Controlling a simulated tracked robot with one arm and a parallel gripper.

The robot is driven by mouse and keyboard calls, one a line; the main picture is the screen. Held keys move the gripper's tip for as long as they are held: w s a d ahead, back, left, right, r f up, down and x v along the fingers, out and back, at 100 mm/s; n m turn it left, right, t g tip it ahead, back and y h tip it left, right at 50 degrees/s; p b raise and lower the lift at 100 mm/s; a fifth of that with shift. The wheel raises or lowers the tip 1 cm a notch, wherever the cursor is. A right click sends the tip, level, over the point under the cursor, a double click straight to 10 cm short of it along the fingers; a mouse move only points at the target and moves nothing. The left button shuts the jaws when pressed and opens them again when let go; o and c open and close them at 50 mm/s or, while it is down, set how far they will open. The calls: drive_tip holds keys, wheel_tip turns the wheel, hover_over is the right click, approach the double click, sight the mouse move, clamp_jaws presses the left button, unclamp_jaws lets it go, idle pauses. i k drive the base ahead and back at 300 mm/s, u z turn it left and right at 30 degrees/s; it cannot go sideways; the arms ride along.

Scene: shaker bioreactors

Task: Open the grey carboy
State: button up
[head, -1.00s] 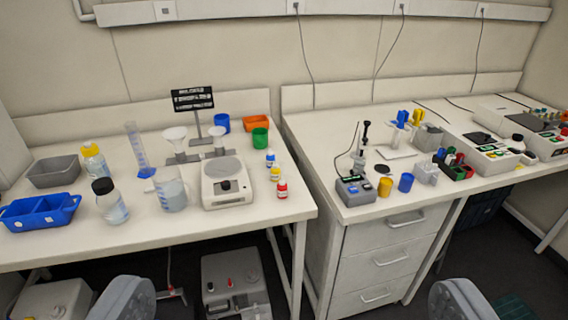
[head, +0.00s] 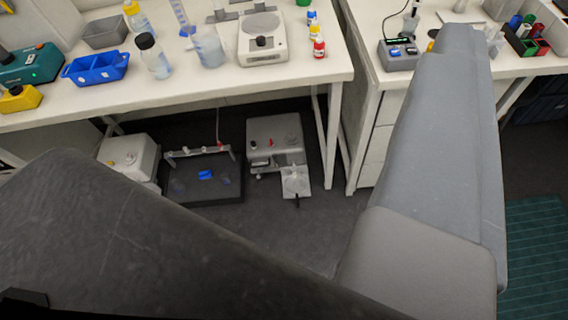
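A pale, squat container (head: 128,160) with a cap on top stands on the floor under the left bench; it may be the carboy, but its pale tone makes this unsure. The cap on the pale container looks in place. My gripper's fingers do not show. Large grey parts of my own arm fill the lower left and right of the view and hide the floor there.
A dark tray (head: 200,194) with a low rack and a blue item sits between the container and the unit. Bench legs (head: 333,145) stand to the right. The bench top (head: 200,100) overhangs the floor items. A green mat (head: 535,250) lies at right.

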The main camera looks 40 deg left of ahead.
sight(285, 154)
drive_tip(key=z, duration=0.25)
drive_tip(key=k, duration=0.95)
drive_tip(key=u, duration=0.75)
drive_tip(key=i, duration=1)
